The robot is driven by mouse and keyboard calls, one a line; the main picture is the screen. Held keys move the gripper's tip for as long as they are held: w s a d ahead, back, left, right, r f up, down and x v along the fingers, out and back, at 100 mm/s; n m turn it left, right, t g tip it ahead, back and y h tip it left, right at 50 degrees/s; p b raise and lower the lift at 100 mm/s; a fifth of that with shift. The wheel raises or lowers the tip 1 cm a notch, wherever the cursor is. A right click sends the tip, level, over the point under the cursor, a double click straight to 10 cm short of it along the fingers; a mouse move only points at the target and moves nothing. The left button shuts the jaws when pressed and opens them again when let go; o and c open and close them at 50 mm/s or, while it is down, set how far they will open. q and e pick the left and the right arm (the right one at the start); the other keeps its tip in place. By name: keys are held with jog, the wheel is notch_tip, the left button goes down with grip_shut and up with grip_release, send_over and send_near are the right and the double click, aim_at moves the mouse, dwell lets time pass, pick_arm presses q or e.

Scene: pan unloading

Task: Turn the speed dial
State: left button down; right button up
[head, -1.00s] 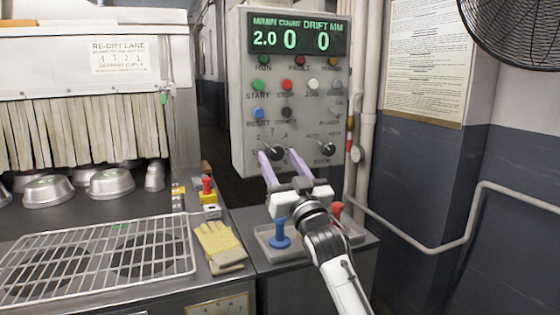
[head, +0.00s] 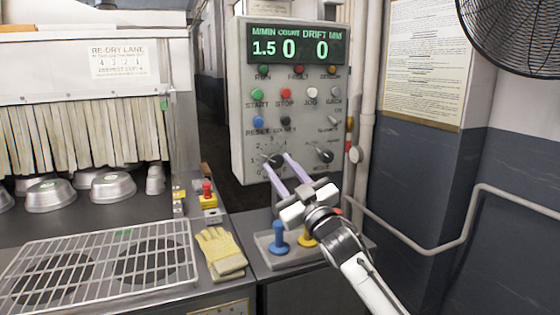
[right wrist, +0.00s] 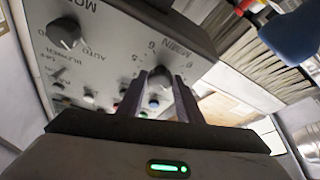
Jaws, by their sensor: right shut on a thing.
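The grey control panel (head: 243,120) has a black speed dial (head: 274,160) at its lower left, with a numbered scale around it. My right gripper (head: 277,161) is shut on this dial, its two lilac fingers on either side of the knob. In the right wrist view, the dial (right wrist: 160,79) shows between the fingers (right wrist: 160,92), near the lettering M/MIN. The panel display (head: 290,46) reads 1.5, 0 and 0. My left gripper is not in view.
The mode dial (head: 324,156) sits just right of the speed dial. Above are buttons, including a red one (head: 285,94). Below are blue (head: 279,240) and yellow (head: 306,236) pegs on a tray. A glove (head: 220,252) lies beside a wire rack (head: 100,262).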

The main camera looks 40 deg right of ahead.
jog(key=shift+n, duration=0.3)
jog(key=o, duration=1)
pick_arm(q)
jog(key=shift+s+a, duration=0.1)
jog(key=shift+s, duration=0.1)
pick_arm(e)
jog(key=shift+o, duration=0.2)
jog(key=shift+s+f, duration=0.25)
jog(key=shift+s, duration=0.2)
pick_arm(q)
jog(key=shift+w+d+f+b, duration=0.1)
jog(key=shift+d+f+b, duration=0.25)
jog(key=shift+b, duration=0.4)
pick_arm(e)
jog(key=v, duration=0.9)
jog(key=shift+s, duration=0.25)
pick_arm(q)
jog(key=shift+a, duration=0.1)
pick_arm(e)
jog(key=shift+r, duration=0.1)
